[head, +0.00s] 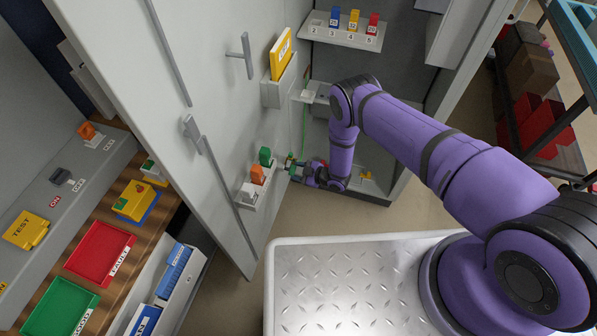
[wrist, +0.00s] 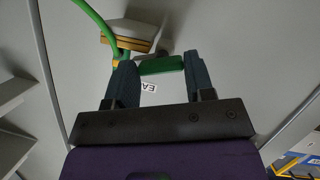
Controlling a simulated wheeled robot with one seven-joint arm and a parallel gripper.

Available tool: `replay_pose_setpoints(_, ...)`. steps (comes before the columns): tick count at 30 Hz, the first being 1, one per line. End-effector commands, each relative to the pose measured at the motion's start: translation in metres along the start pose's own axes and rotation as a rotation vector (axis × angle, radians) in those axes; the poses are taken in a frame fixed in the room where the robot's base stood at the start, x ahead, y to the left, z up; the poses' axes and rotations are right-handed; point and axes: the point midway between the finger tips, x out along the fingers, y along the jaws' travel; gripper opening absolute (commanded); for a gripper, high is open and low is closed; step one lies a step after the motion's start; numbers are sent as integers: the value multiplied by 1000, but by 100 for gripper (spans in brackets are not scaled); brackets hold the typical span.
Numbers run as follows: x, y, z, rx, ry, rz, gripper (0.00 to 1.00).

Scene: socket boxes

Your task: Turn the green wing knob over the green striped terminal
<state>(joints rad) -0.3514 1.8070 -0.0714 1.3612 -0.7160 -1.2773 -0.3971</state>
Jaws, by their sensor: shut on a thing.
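The green wing knob (wrist: 162,65) shows in the wrist view as a green bar spanning the space between the two fingers of my gripper (wrist: 158,64). My gripper is shut on it. In the head view my gripper (head: 291,166) is low at the cabinet door's edge, just right of a small door shelf. A green cable (wrist: 96,20) runs down to the left finger, with a small yellow piece (wrist: 116,64) at its end. A partly hidden white label reading "EA" (wrist: 149,87) lies between the fingers. I cannot make out the green striped terminal.
The small door shelf holds a green block (head: 265,156), an orange block (head: 257,174) and a white block (head: 248,193). A yellow piece (head: 282,52) stands in a holder above. Trays and a switch panel lie at left. A metal-topped platform (head: 335,285) is in front.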

Motion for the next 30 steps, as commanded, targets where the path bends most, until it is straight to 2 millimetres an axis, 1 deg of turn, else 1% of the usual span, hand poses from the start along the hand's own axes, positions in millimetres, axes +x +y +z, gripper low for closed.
replay_pose_setpoints(4, -1, 2, 0, 59, 1, -23, 25)
replay_pose_setpoints(12, -1, 2, 1, 291, 1, -119, 25)
replay_pose_setpoints(15, 0, 2, 1, 348, 0, -143, 25)
replay_pose_setpoints(20, 0, 2, 1, 388, 0, -161, 25)
replay_pose_setpoints(28, 0, 1, 0, 390, 0, -162, 25)
replay_pose_setpoints(29, 0, 1, 0, 390, 0, -162, 53)
replay_pose_setpoints(30, 0, 1, 0, 390, 0, -162, 63)
